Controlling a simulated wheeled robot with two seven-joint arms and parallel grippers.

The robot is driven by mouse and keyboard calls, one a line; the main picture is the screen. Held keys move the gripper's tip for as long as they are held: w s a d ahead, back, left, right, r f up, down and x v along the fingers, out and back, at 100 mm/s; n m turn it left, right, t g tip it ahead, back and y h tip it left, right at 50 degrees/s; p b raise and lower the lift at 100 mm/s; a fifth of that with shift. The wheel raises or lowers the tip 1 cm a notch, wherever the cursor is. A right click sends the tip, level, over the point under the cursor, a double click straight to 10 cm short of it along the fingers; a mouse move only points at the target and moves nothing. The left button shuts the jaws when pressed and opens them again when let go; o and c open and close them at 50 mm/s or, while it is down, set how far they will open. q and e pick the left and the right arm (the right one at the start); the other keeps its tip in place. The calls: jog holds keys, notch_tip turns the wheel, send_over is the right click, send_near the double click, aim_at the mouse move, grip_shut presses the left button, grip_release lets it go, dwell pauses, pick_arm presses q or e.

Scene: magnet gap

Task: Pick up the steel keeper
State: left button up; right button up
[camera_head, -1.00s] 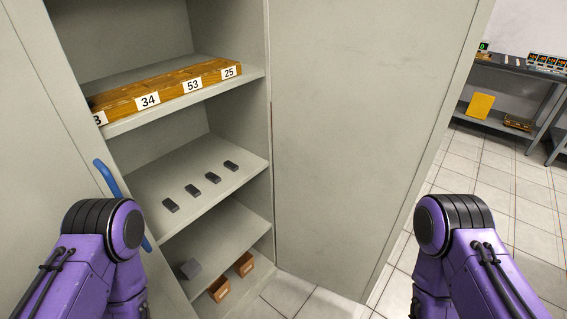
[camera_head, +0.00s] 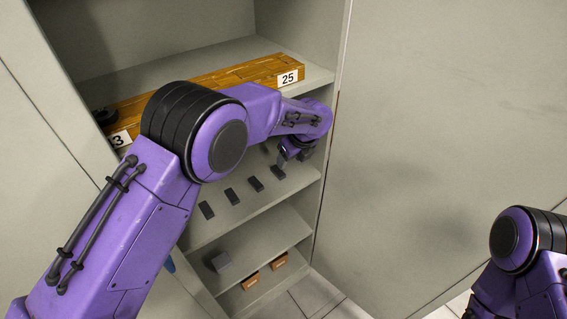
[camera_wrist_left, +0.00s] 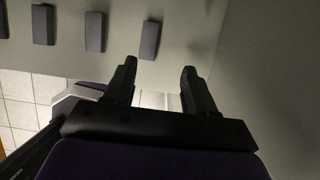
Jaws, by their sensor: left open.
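Several small dark grey bars lie in a row on the cabinet's middle shelf, among them the rightmost bar (camera_head: 278,172), then another (camera_head: 256,184), (camera_head: 231,196) and the leftmost (camera_head: 207,210). I cannot tell by look which one is the steel keeper. My left gripper (camera_head: 284,154) is inside the cabinet, just above the rightmost bar. In the left wrist view its two fingers (camera_wrist_left: 160,70) are apart and empty, and a bar (camera_wrist_left: 150,40) lies beyond the tips, within the gap's width. My right gripper is out of view.
A wooden strip with number labels (camera_head: 262,75) lies on the shelf above, close over my left arm. The cabinet's side wall is near on the right. A grey block (camera_head: 221,262) and small brown boxes (camera_head: 279,262) sit lower down.

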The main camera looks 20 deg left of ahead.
aim_at(279, 172)
pick_arm(q)
jog(key=shift+s+a+f+p, duration=0.75)
jog(key=shift+s+a+f, duration=0.2)
jog(key=shift+s+a, duration=0.2)
jog(key=w+f, duration=0.1)
jog(key=f, duration=0.2)
jog(key=w+a+f, duration=0.1)
jog(key=shift+w+f, duration=0.25)
jog(key=shift+w, duration=0.05)
jog(key=shift+s+r, duration=0.15)
jog(key=shift+s, duration=0.05)
jog(key=shift+c, duration=0.3)
jog(key=shift+r, duration=0.1)
jog(key=c, duration=0.5)
grip_shut()
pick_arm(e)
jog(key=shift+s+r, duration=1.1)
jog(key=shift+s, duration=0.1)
